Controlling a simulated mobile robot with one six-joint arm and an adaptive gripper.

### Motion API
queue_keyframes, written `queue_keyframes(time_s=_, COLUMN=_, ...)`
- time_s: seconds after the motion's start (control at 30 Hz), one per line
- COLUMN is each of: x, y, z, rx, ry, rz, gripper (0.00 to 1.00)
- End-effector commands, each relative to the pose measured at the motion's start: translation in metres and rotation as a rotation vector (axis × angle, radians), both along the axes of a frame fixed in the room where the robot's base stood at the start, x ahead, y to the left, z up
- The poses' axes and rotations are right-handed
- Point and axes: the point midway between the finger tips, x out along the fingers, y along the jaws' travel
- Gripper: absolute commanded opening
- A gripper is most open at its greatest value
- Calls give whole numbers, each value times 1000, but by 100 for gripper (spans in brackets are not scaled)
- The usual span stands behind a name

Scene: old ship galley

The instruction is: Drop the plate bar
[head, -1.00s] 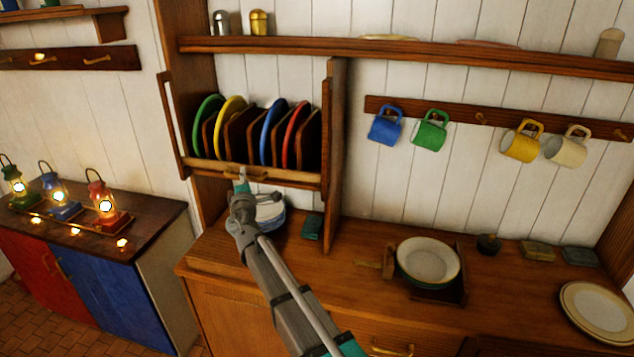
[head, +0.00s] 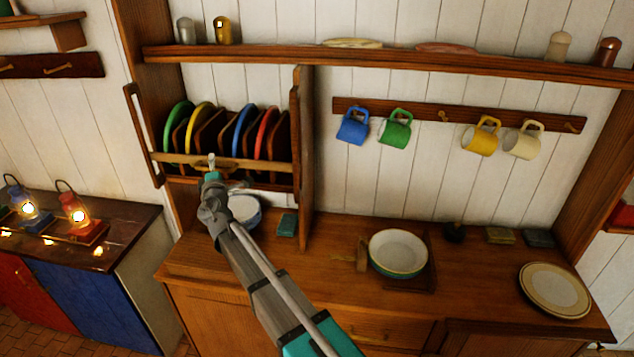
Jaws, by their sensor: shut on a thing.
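The plate bar (head: 262,165) is a light wooden rail across the front of the plate rack. It spans from the left side frame (head: 143,135) to the right upright and crosses the lower edges of the plates. My gripper (head: 212,163) is shut on the small handle near the bar's middle. The fingertips are small and partly hide the handle. Behind the bar stand a green plate (head: 172,128), a yellow plate (head: 198,125), a blue plate (head: 243,128) and a red plate (head: 266,132), upright between wooden dividers. A dark gap shows under the bar.
Below the rack are a blue-white bowl (head: 245,210) and a small teal block (head: 287,225) on the counter (head: 330,290). A stack of dishes (head: 398,252) and flat plates (head: 555,290) stand to the right. Mugs hang above. Lit lanterns (head: 75,212) stand left on a cabinet.

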Motion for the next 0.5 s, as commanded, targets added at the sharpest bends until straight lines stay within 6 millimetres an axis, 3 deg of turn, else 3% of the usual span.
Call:
queue_keyframes(time_s=0.03, x=0, y=0, z=9, rx=0, ry=-1, rz=-1, gripper=54)
queue_keyframes(time_s=0.5, x=0, y=0, z=49, rx=0, ry=-1, rz=-1, gripper=54)
